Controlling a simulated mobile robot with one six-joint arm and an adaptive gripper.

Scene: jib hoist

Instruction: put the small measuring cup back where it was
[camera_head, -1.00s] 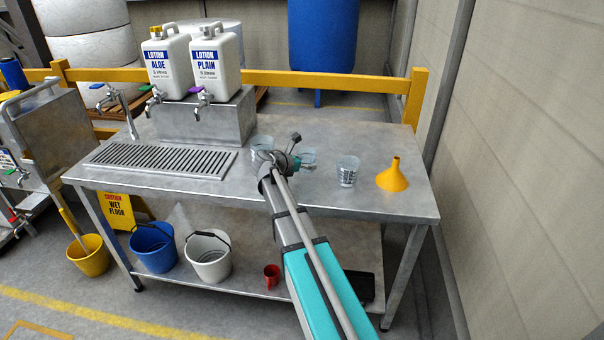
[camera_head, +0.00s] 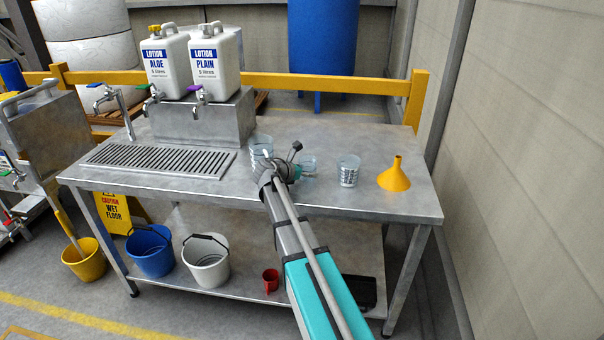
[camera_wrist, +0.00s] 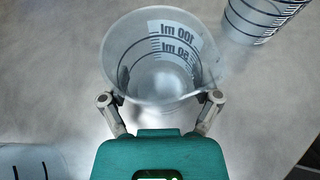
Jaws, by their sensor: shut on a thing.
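The small measuring cup (camera_wrist: 162,62) is clear, with printed 100 ml and 50 ml marks. In the wrist view its rim faces the camera, and it sits between the two fingertips of my gripper (camera_wrist: 160,108), which is shut on it. In the head view this cup (camera_head: 308,166) is just right of my gripper (camera_head: 295,164), upright at or very near the steel tabletop. My gripper partly hides it, and I cannot tell whether its base touches.
A clear cup with dark marks (camera_head: 348,171) stands to the right, before a yellow funnel (camera_head: 394,177). Another larger clear cup (camera_head: 261,146) stands left, close behind my gripper. Lotion jugs (camera_head: 215,65) stand on a steel box. The steel table (camera_head: 370,205) is clear toward its front.

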